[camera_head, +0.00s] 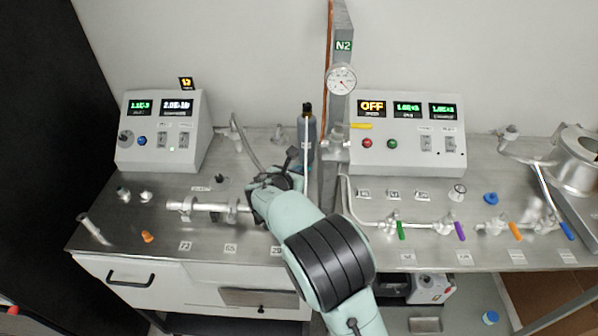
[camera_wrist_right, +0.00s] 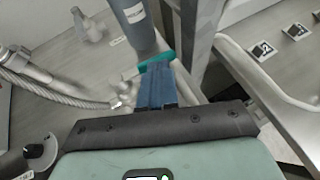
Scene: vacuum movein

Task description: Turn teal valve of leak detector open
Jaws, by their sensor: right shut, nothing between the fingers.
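The teal valve handle (camera_wrist_right: 144,66) shows in the right wrist view as a short bar crossing just beyond my fingertips. A white instrument box with two displays (camera_head: 163,132), maybe the leak detector, stands at the left. My left gripper is not in view.
A dark grey cylinder (camera_head: 306,142) and the N2 post (camera_head: 341,110) with a gauge stand close to my right gripper. A metal pipe (camera_head: 207,207) lies left of it. Green (camera_head: 400,231), purple (camera_head: 460,231) and orange (camera_head: 515,232) handles line the right bench.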

